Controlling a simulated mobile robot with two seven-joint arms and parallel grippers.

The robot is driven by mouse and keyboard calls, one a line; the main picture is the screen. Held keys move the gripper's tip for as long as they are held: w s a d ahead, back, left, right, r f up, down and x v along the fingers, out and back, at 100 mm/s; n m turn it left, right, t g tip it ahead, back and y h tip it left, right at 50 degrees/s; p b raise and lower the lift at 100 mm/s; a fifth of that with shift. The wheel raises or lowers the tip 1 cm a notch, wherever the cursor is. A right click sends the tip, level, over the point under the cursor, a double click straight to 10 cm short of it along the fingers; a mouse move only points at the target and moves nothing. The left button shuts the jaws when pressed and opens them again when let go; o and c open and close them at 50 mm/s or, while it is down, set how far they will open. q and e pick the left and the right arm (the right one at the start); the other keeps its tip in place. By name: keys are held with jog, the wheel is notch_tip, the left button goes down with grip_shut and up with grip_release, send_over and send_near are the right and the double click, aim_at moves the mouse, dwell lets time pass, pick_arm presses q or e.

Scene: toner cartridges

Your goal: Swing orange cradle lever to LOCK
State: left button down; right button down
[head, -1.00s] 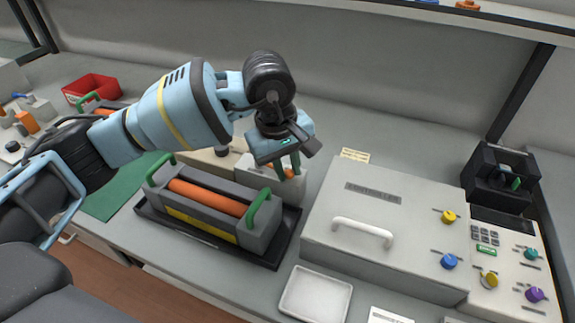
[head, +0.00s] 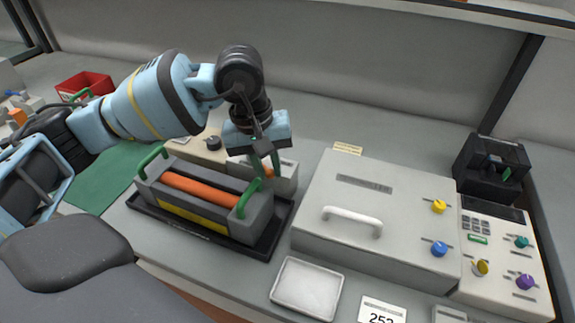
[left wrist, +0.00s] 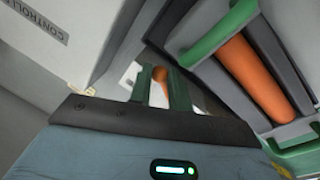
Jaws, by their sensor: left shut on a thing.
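The orange lever (head: 269,171) shows only as a small piece at my left gripper (head: 265,164), on the white box behind the cartridge. In the left wrist view the lever (left wrist: 159,75) shows between the two green fingers (left wrist: 164,88). The left gripper is shut on it, pointing down; the fingers hide most of it. I cannot read any LOCK mark. In front, the grey toner cartridge (head: 178,198) with an orange drum (head: 203,190) and green end handles sits in a black tray (head: 133,203). My right gripper is not in view.
The cartridge's right green handle (head: 246,200) stands close to the fingers. A white controller box (head: 400,222) with a handle is to the right. An empty white tray (head: 307,287) lies in front. The bench behind the gripper is clear.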

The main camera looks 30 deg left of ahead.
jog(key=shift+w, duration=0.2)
pick_arm(q)
jog(key=c, duration=1.3)
grip_release()
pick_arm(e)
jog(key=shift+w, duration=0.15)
pick_arm(q)
notch_tip(320, 180, up, 8)
jog(key=a, duration=0.1)
jog(key=shift+s, duration=0.35)
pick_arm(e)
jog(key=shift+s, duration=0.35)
pick_arm(q)
jog(key=shift+f, duration=0.1)
